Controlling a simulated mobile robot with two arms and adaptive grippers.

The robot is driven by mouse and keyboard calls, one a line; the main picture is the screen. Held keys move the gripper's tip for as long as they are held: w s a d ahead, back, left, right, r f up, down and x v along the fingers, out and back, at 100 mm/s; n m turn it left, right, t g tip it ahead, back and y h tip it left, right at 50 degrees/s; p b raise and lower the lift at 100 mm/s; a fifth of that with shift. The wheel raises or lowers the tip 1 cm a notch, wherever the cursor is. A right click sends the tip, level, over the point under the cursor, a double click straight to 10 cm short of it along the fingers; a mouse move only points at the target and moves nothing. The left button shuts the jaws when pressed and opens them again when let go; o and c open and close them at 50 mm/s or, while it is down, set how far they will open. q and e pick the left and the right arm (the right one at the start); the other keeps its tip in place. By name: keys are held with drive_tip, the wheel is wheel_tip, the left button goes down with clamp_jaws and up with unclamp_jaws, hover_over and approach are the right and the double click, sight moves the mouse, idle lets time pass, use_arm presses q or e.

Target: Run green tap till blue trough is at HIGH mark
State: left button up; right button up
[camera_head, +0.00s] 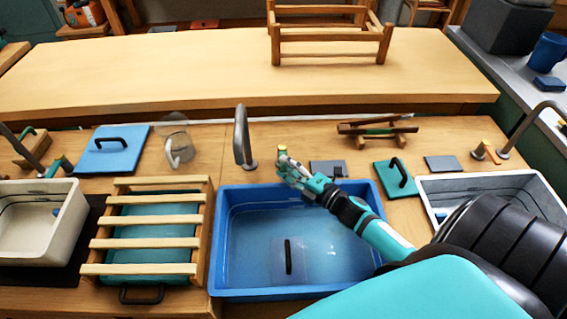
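The blue trough (222,262) stands in the middle at the front of the counter. It seems to hold water, and a clear plate with a black handle (288,257) shows inside. I cannot read a HIGH mark. A grey curved spout (241,138) rises behind the trough. My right gripper (286,165) is over the trough's back edge, right of the spout, at a small yellow-green piece (282,148). This piece may be part of a tap handle; the gripper hides the rest, and its grip is unclear. My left gripper is out of view.
A slatted wooden rack (150,220) and a white basin (70,230) lie left; a grey-white basin (530,180) lies right. Another green-handled tap piece (60,166) is at far left. A clear jug (174,140) and wooden stand (378,132) stand behind.

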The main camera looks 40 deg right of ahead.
drive_tip(key=shift+x, duration=0.8)
drive_tip(key=shift+s, duration=0.1)
clamp_jaws()
